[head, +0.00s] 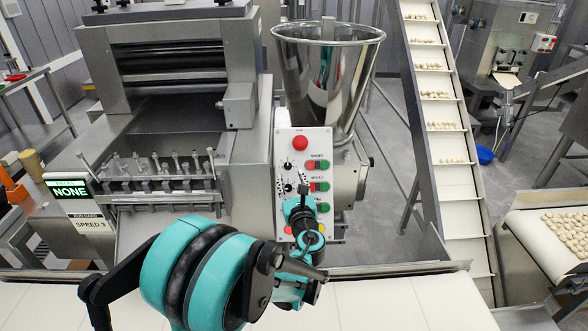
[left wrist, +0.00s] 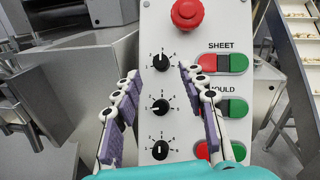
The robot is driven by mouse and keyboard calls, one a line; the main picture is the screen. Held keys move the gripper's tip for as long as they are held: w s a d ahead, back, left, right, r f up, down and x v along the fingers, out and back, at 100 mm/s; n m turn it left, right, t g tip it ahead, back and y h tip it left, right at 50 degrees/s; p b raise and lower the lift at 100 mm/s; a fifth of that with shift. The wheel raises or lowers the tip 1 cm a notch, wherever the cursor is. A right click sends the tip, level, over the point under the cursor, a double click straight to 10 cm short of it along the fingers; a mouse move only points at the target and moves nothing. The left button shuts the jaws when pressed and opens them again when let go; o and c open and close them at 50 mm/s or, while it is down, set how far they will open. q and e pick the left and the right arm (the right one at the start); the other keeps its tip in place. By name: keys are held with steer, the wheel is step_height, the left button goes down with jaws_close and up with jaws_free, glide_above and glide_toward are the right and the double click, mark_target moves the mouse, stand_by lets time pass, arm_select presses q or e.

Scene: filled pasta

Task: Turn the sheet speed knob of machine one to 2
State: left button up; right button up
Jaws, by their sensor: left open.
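The control panel (head: 297,150) of machine one is white, with a red stop button on top and dark knobs on its left. The top knob (left wrist: 161,62), level with the SHEET buttons, is black with a numbered dial around it. It also shows in the head view (head: 288,165). Its exact pointer setting is too small to tell for sure. My left gripper (left wrist: 158,72) is open in front of the panel, with its purple-padded fingers spread either side of the knob column. No knob is visibly gripped. My right gripper is not in view.
Below are the MOULD knob (left wrist: 161,107) and another knob (left wrist: 160,150). Red and green button pairs (left wrist: 222,63) sit right of the knobs, close to a finger. A sign (head: 70,190) reads NONE and SPEED 3. A steel hopper (head: 325,80) stands behind the panel.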

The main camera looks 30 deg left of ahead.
mark_target(289, 167)
arm_select(q)
steer(key=x, duration=0.4)
steer(key=shift+w+f+b, duration=0.15)
steer(key=shift+f+b, duration=0.05)
steer(key=shift+b, duration=0.1)
steer(key=shift+w+a+r, duration=0.1)
steer(key=shift+w+a, duration=0.1)
steer(key=shift+a, duration=0.05)
jaws_close()
steer(key=shift+n, duration=0.3)
steer(key=n+g, duration=0.1)
steer(key=n+g+y, duration=0.1)
steer(key=n, duration=0.1)
steer(key=n+g+p, duration=0.1)
steer(key=n, duration=0.1)
steer(key=shift+w+d+r+y, duration=0.15)
steer(key=shift+d+r+y, duration=0.1)
steer(key=shift+y, duration=0.15)
steer(key=n+g+p, duration=0.1)
steer(key=n, duration=0.2)
steer(key=n+g+p, duration=0.1)
steer(key=n+g, duration=0.1)
steer(key=n, duration=0.1)
steer(key=shift+w+r+n+g, duration=0.1)
steer(key=shift+w+n+g, duration=0.1)
steer(key=shift+n+g, duration=0.15)
